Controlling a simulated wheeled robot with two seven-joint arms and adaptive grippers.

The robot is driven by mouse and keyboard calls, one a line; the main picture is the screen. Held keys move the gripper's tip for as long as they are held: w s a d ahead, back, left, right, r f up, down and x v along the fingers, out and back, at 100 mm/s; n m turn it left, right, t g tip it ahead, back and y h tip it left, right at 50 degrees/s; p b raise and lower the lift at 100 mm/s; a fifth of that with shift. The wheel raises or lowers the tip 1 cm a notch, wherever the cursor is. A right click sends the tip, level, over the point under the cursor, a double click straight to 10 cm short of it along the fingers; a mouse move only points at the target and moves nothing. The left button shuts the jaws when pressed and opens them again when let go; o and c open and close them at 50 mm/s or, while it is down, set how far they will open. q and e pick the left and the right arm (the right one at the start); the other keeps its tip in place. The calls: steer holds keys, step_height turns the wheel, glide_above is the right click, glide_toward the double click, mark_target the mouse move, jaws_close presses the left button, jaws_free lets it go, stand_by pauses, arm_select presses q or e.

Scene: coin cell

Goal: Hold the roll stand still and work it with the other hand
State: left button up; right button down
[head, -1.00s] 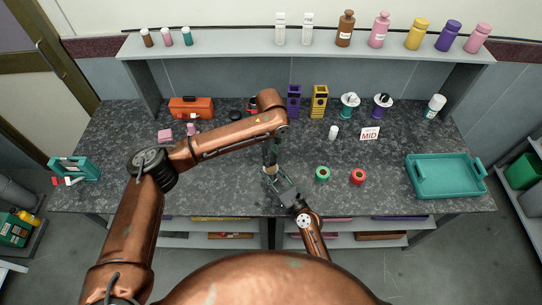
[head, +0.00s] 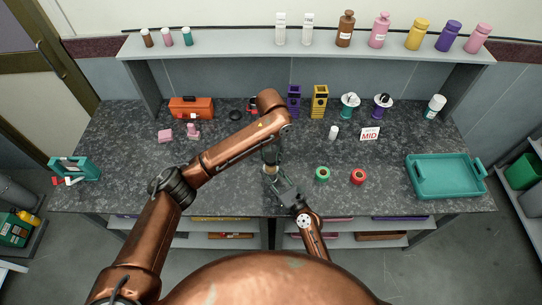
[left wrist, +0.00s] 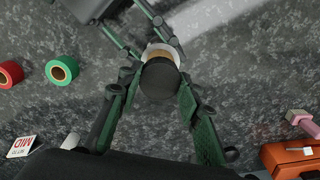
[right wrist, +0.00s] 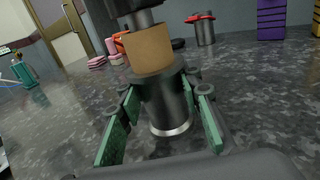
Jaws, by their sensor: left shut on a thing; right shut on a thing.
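The roll stand shows in the right wrist view as a dark grey cylinder body (right wrist: 168,102) with a tan band (right wrist: 149,49) above it and a dark top part. My right gripper (right wrist: 163,108) is shut on the grey body, one green finger on each side. In the left wrist view the dark round top (left wrist: 159,79) of the stand hides most of the tan band. My left gripper (left wrist: 158,86) is shut on this top from above. In the head view, my left gripper (head: 270,167) and right gripper (head: 284,184) meet near the front edge and largely hide the stand.
A green roll (head: 322,174) and a red roll (head: 358,176) lie to the right. A MID sign (head: 370,134) and a white bottle (head: 333,132) stand behind them. A teal tray (head: 440,190) is at the right. An orange toolbox (head: 191,108) stands at back left.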

mark_target(271, 157)
arm_select(q)
steer(key=shift+r, duration=0.1)
arm_select(e)
steer(key=shift+f, duration=0.3)
arm_select(q)
steer(key=shift+r, duration=1)
steer(key=shift+r, duration=0.1)
steer(key=shift+r, duration=1.9)
arm_select(e)
steer(key=c, duration=1.8)
jaws_free()
steer(key=o, duration=0.5)
steer(key=shift+r, duration=0.2)
